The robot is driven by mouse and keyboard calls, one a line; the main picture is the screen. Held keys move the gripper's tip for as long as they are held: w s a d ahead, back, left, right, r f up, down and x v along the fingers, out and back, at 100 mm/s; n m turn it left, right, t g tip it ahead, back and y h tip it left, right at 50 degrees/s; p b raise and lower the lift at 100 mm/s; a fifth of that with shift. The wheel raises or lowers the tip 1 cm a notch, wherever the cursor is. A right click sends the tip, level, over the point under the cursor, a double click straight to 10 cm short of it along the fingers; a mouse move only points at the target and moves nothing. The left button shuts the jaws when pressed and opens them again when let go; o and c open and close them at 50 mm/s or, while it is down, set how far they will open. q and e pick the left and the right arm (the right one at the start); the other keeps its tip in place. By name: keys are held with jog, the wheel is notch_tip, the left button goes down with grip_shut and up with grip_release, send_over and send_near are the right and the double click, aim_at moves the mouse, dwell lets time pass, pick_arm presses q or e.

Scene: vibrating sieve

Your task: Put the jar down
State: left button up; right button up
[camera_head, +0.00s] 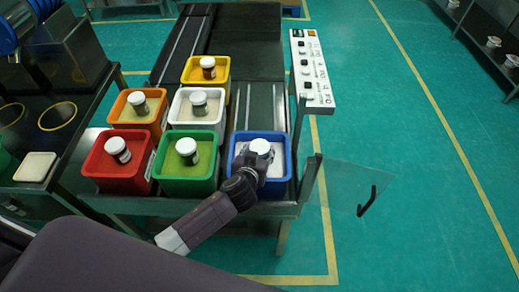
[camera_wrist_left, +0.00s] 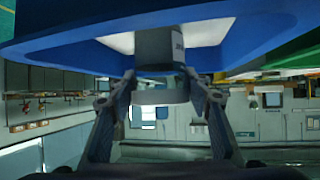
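A jar with a white lid (camera_head: 262,147) is at the blue bin (camera_head: 279,186), in the front right of a group of coloured bins. My left gripper (camera_head: 256,160) reaches to this jar from the front. In the left wrist view the blue bin (camera_wrist_left: 75,38) fills the top, and the jar's grey body (camera_wrist_left: 158,48) stands between the fingertips of my left gripper (camera_wrist_left: 160,72). Both fingertips appear to touch the jar's sides. Whether its base rests on the bin floor cannot be told. My right gripper is not in view.
Red (camera_head: 105,180), green (camera_head: 187,187), orange (camera_head: 118,112), white (camera_head: 180,124) and yellow (camera_head: 217,62) bins, each with a jar, stand close by. A control panel (camera_head: 312,72) is behind right. A clear panel with a black handle (camera_head: 367,200) juts out right.

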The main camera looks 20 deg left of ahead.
pick_arm(q)
jog(key=o, duration=0.4)
jog(key=shift+c, duration=0.2)
jog(key=b+v, duration=0.1)
jog(key=v, duration=0.9)
jog(key=shift+s+r, duration=0.15)
jog(key=shift+s, duration=0.15)
jog(key=shift+s+r, duration=0.4)
jog(key=shift+s, duration=0.2)
